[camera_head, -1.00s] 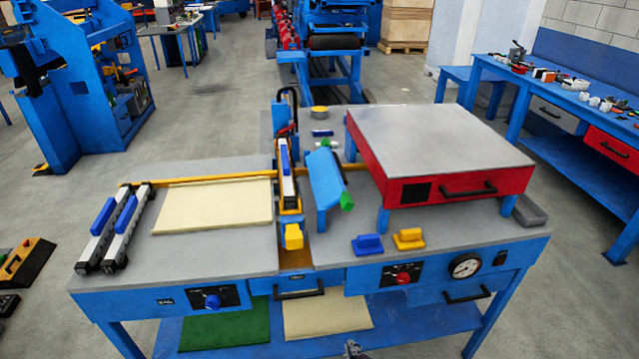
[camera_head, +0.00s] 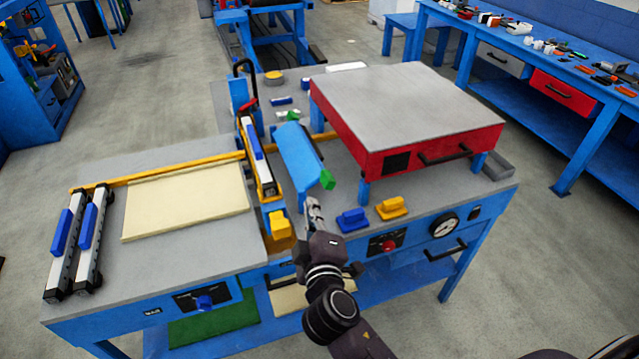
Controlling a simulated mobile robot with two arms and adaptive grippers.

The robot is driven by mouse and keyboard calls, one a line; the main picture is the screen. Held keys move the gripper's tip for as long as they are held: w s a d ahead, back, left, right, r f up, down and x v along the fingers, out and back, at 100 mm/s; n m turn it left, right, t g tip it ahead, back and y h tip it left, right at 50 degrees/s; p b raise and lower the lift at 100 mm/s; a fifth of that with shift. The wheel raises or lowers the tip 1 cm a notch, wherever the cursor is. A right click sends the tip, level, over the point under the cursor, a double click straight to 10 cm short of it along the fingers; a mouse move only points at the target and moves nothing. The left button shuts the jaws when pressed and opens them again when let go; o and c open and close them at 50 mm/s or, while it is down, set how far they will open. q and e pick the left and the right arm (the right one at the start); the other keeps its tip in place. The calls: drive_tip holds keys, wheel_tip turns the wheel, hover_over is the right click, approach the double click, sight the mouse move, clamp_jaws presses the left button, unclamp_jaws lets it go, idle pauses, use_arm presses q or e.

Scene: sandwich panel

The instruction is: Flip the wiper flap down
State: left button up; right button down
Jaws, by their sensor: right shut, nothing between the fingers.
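The blue flap (camera_head: 298,158), which I take to be the wiper flap, stands tilted near the middle of the workbench, between the yellow-and-blue slide unit and the red box. A green piece (camera_head: 327,179) sits at its near right end. My right gripper (camera_head: 313,203) reaches up from the bottom of the view, shut and empty. Its tips show just below the flap's near end and the green piece; I cannot tell whether they touch. My left gripper is not in view.
The red box with a grey top (camera_head: 405,105) stands right of the flap. A blue block (camera_head: 352,220) and a yellow block (camera_head: 391,207) lie right of the gripper. The slide unit with a yellow end (camera_head: 281,226) is close on the left. A cream panel (camera_head: 187,200) lies farther left.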

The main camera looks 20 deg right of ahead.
drive_tip(key=w+d+f+p, duration=0.3)
drive_tip(key=w+d, duration=0.2)
drive_tip(key=w, duration=0.5)
drive_tip(key=shift+f+p, duration=0.15)
drive_tip(key=shift+p, duration=0.2)
drive_tip(key=shift+d, duration=0.1)
drive_tip(key=shift+w, duration=0.1)
